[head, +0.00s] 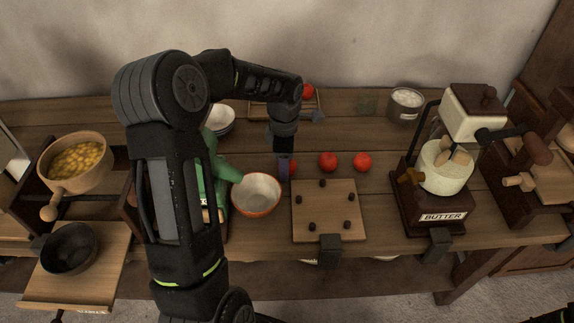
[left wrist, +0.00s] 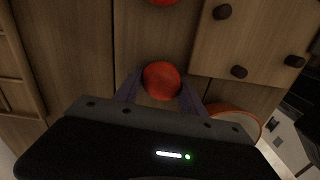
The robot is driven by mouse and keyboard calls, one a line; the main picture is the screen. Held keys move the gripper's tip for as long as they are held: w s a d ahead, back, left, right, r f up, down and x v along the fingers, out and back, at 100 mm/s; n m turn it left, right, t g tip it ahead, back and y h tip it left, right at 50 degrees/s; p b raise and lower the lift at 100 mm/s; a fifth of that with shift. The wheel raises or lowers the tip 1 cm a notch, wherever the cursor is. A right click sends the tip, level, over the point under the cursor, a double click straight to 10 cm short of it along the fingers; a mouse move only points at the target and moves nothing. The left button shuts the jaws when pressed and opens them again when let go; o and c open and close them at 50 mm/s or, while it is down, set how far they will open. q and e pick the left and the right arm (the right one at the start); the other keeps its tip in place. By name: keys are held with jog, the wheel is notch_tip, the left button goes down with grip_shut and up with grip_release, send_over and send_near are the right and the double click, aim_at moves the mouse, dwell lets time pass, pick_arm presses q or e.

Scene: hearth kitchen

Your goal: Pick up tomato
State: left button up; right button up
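Red tomatoes lie on the wooden table. The nearest to my left gripper (head: 285,172) is a tomato (head: 292,167) partly hidden behind a finger. In the left wrist view this tomato (left wrist: 162,80) sits between the two purple fingertips, one on each side. The fingers look spread and open around it; whether they touch it is hard to tell. Two more tomatoes, a middle one (head: 328,161) and a right one (head: 362,161), lie in a row to its right. Another tomato (head: 308,91) is in a tray at the back.
An orange-rimmed bowl (head: 256,196) and a wooden board with dark pegs (head: 328,212) stand close in front of the gripper. The tabletop right of the right tomato is clear.

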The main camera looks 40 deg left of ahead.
pick_arm(q)
jog(key=c, duration=0.9)
jog(key=shift+c, duration=0.2)
notch_tip(320, 180, up, 10)
jog(key=shift+b, duration=0.4)
